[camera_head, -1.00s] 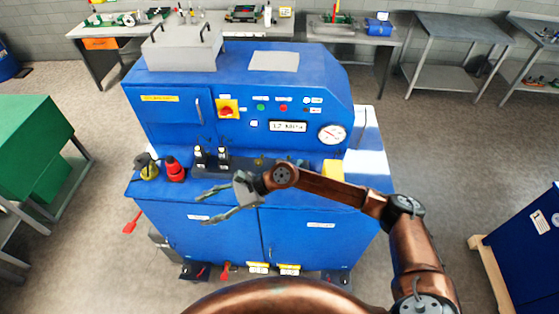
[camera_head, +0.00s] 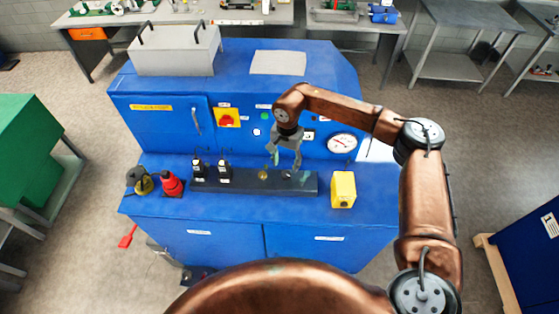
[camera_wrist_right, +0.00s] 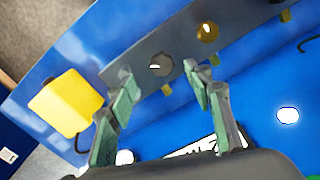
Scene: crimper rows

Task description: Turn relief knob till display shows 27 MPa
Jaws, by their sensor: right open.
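A dark strip (camera_head: 240,184) on the blue machine's ledge carries a brass knob (camera_head: 263,175) and a silver round knob (camera_head: 288,175) to its right. I cannot read which one is the relief knob. My right gripper (camera_head: 285,163) points down, open, just above the silver knob. In the right wrist view the silver knob (camera_wrist_right: 161,66) shows between and beyond the open fingertips (camera_wrist_right: 160,80), and the brass knob (camera_wrist_right: 207,32) lies farther right. No contact is clear. The pressure display is hidden behind my right arm in the head view. My left gripper is not in view.
Two black-and-white levers (camera_head: 210,170) stand on the strip's left part. A yellow box (camera_head: 343,190) stands right of the strip. A red item (camera_head: 172,184) sits on the ledge's left end. A round gauge (camera_head: 342,144) and a red-yellow switch (camera_head: 227,118) are on the panel.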

